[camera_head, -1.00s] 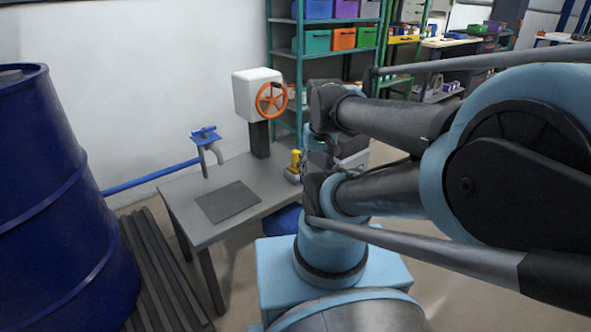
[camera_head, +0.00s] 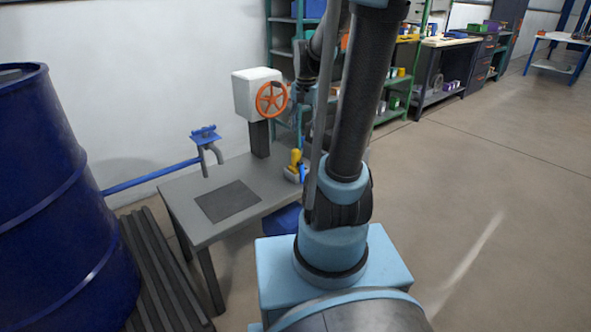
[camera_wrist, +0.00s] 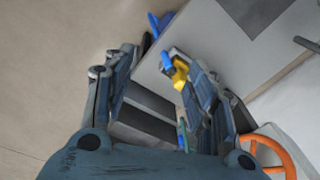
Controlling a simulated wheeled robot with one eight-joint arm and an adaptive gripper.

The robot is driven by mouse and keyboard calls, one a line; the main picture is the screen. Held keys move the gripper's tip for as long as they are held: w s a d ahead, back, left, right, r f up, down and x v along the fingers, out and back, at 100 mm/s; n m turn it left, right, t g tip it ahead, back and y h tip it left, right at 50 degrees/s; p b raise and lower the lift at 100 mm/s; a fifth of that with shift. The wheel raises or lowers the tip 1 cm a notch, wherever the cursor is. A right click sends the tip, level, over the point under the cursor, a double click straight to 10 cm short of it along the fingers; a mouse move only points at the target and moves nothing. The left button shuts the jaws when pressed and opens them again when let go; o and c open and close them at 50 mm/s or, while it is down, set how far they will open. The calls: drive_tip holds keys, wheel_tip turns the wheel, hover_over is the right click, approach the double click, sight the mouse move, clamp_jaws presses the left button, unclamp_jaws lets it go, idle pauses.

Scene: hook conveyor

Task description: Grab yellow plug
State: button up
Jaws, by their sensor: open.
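The yellow plug (camera_head: 295,158) stands near the right end of the grey table (camera_head: 205,232) in the head view, with a small blue part beside it. In the wrist view the yellow plug (camera_wrist: 180,74) shows close to my gripper's right finger, which overlaps part of it. My gripper (camera_wrist: 150,54) is open, its two fingers spread apart, with nothing held between them. I cannot tell how far the plug lies beyond the fingers. In the head view my arm hides most of my gripper.
A white box with an orange handwheel (camera_head: 271,99) stands behind the plug; the wheel also shows at the wrist view's lower right (camera_wrist: 270,152). A blue tap (camera_head: 206,134) is at the table's back. A blue drum (camera_head: 60,200) stands left. The floor at right is clear.

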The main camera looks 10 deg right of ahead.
sight(297, 151)
drive_tip(key=w+f+m, duration=0.2)
drive_tip(key=w+f, duration=0.1)
drive_tip(key=w, duration=0.5)
drive_tip(key=w+f+m, duration=0.3)
drive_tip(key=w, duration=0.4)
drive_tip(key=shift+g, duration=0.4)
drive_tip(key=f, duration=1.2)
drive_tip(key=shift+w+d+f, duration=0.15)
drive_tip(key=shift+w, duration=0.05)
drive_tip(key=shift+w+a+f, duration=0.1)
drive_tip(key=shift+f, duration=1.2)
drive_tip(key=shift+w+a+f, duration=0.1)
drive_tip(key=shift+f, duration=1.2)
drive_tip(key=shift+s, duration=0.1)
drive_tip(key=shift+c, duration=0.6)
clamp_jaws()
